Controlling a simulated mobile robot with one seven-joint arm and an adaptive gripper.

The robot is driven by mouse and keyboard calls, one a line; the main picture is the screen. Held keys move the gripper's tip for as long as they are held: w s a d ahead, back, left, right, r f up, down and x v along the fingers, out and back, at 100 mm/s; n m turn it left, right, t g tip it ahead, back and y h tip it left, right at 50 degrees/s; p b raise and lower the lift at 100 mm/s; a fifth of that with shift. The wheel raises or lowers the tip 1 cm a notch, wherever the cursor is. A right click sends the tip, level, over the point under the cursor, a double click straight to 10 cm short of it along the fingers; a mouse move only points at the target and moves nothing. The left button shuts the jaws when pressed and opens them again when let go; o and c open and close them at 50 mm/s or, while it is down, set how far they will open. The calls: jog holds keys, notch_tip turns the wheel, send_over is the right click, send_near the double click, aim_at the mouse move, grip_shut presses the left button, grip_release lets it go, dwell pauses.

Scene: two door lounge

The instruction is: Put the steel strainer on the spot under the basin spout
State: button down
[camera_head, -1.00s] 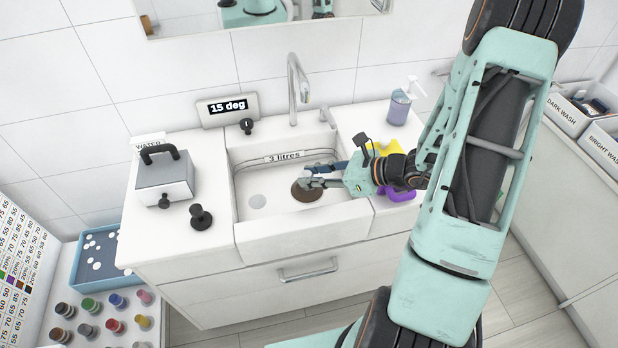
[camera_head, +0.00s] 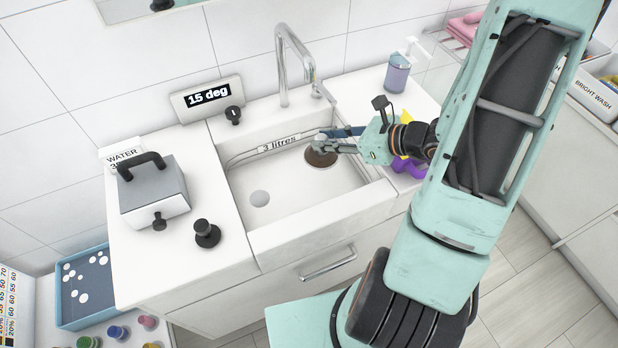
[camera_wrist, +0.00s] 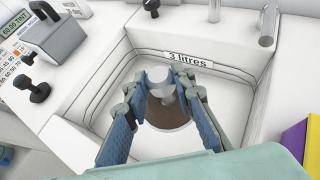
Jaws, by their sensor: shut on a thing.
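The strainer (camera_head: 321,158) shows as a round brown disc in the back right part of the white basin (camera_head: 285,243). My gripper (camera_head: 322,143) is shut on it from above. In the wrist view the two blue-grey fingers (camera_wrist: 160,80) close around a pale upright part, and the brown disc (camera_wrist: 170,113) shows below them. I cannot tell whether the disc touches the basin floor. The spout (camera_head: 311,75) hangs above and behind the gripper. No marked spot under it can be made out.
A "3 litres" label (camera_head: 280,143) marks the back wall of the basin. A grey box (camera_head: 152,190) and a black knob (camera_head: 207,233) stand on the left counter. A soap bottle (camera_head: 397,73) and yellow and purple things (camera_head: 407,167) are on the right. The left basin floor is clear.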

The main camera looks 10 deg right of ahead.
jog(key=s+d+f+m+t+h+b, duration=0.2)
jog(key=s+d+b, duration=0.2)
jog(key=b, duration=0.1)
jog(key=x, duration=0.5)
jog(key=w+r+x, duration=0.1)
jog(key=x, duration=0.2)
jog(key=shift+w+f, duration=0.15)
jog(key=shift+w, duration=0.05)
jog(key=shift+m, duration=0.3)
jog(key=shift+w+a+f+b, duration=0.2)
jog(key=shift+w+a+f, duration=0.2)
jog(key=shift+w+f, duration=0.85)
jog(key=shift+w+a+f+b, duration=0.15)
jog(key=shift+w+a+f, duration=0.35)
jog(key=shift+f, duration=1.35)
jog(key=shift+w+a+f+b, duration=0.25)
jog(key=shift+w+f, duration=0.75)
jog(key=shift+f, duration=0.6)
